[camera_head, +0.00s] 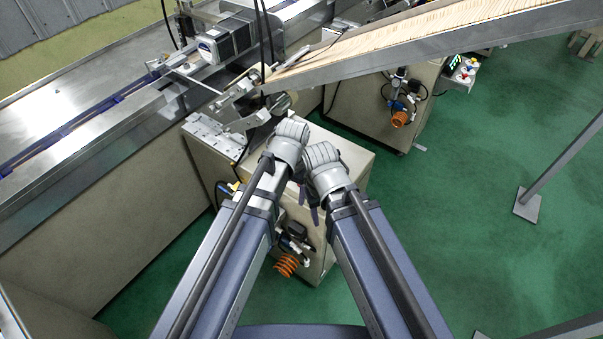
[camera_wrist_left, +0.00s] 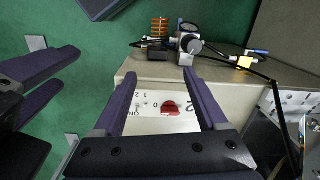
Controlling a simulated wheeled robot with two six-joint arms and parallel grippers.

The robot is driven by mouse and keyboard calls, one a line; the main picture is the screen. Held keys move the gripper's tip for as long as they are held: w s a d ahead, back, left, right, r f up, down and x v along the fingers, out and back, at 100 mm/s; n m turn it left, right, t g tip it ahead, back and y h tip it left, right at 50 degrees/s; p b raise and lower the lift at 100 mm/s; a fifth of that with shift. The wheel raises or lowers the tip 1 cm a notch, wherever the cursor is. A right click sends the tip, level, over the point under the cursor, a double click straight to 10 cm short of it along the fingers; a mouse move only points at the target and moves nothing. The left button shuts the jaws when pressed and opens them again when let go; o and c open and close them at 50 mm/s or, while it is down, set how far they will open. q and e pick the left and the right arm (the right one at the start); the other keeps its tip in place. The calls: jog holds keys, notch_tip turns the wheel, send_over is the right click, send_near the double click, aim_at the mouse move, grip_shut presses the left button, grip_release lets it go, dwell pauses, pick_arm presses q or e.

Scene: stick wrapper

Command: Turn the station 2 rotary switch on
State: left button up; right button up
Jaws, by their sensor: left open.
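The red rotary switch (camera_wrist_left: 170,107) sits on a white label plate (camera_wrist_left: 148,122) on the beige cabinet, in the left wrist view. The plate shows upside-down marks, among them ON, 0, 1 and a large 2. My left gripper (camera_wrist_left: 159,73) is open, and the switch appears between its two purple fingers; the gap in depth is hard to judge. My right gripper (camera_wrist_left: 69,68) shows at the left of that view, its purple fingers apart and nothing between them. In the head view the wrists hide the switch and most of the fingers.
The beige cabinet (camera_head: 346,160) bears an orange coiled hose (camera_head: 286,264) and valve fittings on its side. A steel conveyor (camera_head: 100,150) runs at the left, and a wooden-topped chute (camera_head: 420,45) slopes above.

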pick_arm(q)
jog(key=shift+m+h, duration=0.3)
jog(key=shift+m, duration=0.6)
jog(key=w+d+r, duration=0.1)
jog(key=w, duration=0.2)
jog(key=w+d+r+p, duration=0.1)
jog(key=w, duration=0.2)
jog(key=w+d+r+p, duration=0.1)
jog(key=w, duration=0.2)
jog(key=shift+w+d, duration=0.1)
jog(key=shift+w, duration=0.2)
jog(key=shift+f, duration=0.1)
notch_tip(320, 180, down, 8)
jog(key=b, duration=0.7)
jog(key=shift+b, duration=0.3)
jog(key=shift+r, duration=0.2)
grip_shut()
